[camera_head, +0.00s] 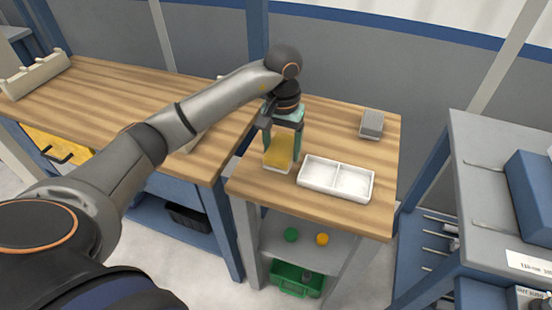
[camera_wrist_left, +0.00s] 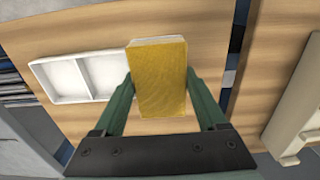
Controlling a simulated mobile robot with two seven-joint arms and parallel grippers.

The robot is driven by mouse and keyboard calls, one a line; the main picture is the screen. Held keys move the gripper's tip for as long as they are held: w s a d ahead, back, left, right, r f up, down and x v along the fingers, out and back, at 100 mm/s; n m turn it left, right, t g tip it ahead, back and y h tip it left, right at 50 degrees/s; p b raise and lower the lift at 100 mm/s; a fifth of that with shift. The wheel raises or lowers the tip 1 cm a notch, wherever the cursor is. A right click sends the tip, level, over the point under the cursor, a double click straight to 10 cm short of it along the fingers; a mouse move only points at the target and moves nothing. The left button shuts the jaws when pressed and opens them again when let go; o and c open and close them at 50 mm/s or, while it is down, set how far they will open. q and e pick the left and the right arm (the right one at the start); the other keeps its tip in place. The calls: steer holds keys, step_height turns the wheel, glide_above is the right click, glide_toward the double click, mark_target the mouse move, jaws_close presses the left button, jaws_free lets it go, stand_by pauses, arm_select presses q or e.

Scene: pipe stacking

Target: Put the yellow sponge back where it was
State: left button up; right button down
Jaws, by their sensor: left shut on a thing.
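The yellow sponge (camera_head: 279,152) is between the fingers of my left gripper (camera_head: 283,140), over the wooden table just left of the white two-compartment tray (camera_head: 368,188). In the left wrist view the sponge (camera_wrist_left: 160,80) sits between the two green fingers of my left gripper (camera_wrist_left: 163,100), which is shut on it. The white tray (camera_wrist_left: 35,70) lies beside it on the left there. A pale edge shows under the sponge in the head view; I cannot tell whether it touches the table. My right gripper is not in view.
A grey block (camera_head: 372,123) lies at the table's back right. The wooden tabletop (camera_head: 330,130) is clear between it and the sponge. A green ball (camera_head: 291,235), an orange ball (camera_head: 322,239) and a green crate (camera_head: 290,283) are below the tabletop. A grey bench (camera_head: 490,150) stands to the right.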

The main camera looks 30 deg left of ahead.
mark_target(276, 143)
arm_select(q)
steer(key=shift+w+a+f, duration=0.1)
steer(key=shift+a+f, duration=0.4)
steer(key=shift+f, duration=0.15)
steer(key=shift+a+f, duration=0.2)
steer(key=shift+f, duration=0.8)
steer(key=shift+a+f, duration=0.2)
steer(key=shift+f, duration=0.75)
steer(key=shift+f, duration=0.15)
steer(key=o, duration=1.1)
step_height(276, 143, up, 12)
steer(key=shift+r+p, duration=0.15)
steer(key=shift+p, duration=0.15)
